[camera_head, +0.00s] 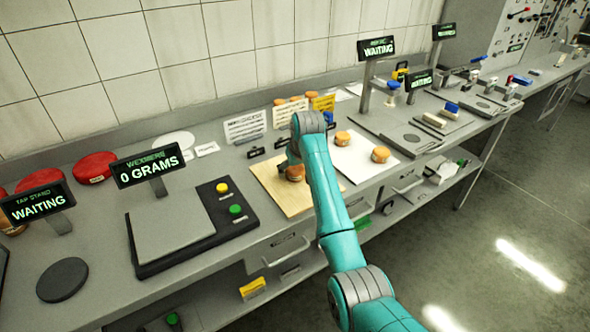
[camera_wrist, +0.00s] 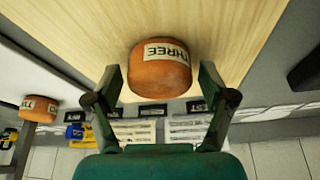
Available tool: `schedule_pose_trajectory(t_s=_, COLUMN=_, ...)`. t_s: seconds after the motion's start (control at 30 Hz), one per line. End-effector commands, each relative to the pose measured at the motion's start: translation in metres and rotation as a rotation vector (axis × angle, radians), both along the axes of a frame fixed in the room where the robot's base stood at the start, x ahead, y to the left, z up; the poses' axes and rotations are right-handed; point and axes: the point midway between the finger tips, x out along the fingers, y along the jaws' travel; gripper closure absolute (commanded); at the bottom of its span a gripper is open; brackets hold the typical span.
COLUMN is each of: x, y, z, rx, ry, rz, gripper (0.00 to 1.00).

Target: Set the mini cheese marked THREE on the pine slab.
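The mini cheese marked THREE (camera_wrist: 160,72) is a small orange wheel with a white label. It appears to stand on the pine slab (camera_wrist: 60,22), and in the head view the cheese (camera_head: 295,173) shows partly behind my arm over the slab (camera_head: 287,206). My gripper (camera_wrist: 161,80) is open, with one finger on each side of this cheese. A narrow gap shows between each finger and the cheese. In the head view the fingers are mostly hidden by my arm.
A white board (camera_head: 358,165) right of the slab bears two more orange cheeses (camera_head: 342,138) (camera_head: 380,155). A scale (camera_head: 172,224) reading 0 GRAMS stands to the left.

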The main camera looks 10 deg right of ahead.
Motion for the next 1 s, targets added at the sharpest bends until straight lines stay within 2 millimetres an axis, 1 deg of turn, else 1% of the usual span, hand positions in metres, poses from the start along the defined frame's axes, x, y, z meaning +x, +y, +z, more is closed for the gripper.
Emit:
schedule_pose_trajectory(t_s=0.27, x=0.0, y=0.0, z=0.001, rx=0.0, ry=0.0, rz=0.0, gripper=0.14)
schedule_pose_trajectory(t_s=0.37, x=0.0, y=0.0, z=0.004, rx=0.0, ry=-0.001, rz=0.0, gripper=0.14)
schedule_pose_trajectory(t_s=0.43, x=-0.003, y=0.0, z=0.011, rx=0.0, ry=-0.002, rz=0.0, gripper=0.14)
schedule_pose_trajectory(t_s=0.57, x=-0.01, y=-0.001, z=0.03, rx=0.0, ry=-0.004, rz=0.0, gripper=0.14)
schedule_pose_trajectory(t_s=0.8, x=-0.029, y=-0.004, z=0.075, rx=0.0, ry=-0.003, rz=0.0, gripper=0.14)
schedule_pose_trajectory(t_s=1.0, x=-0.04, y=-0.005, z=0.102, rx=0.0, ry=-0.002, rz=0.0, gripper=0.14)
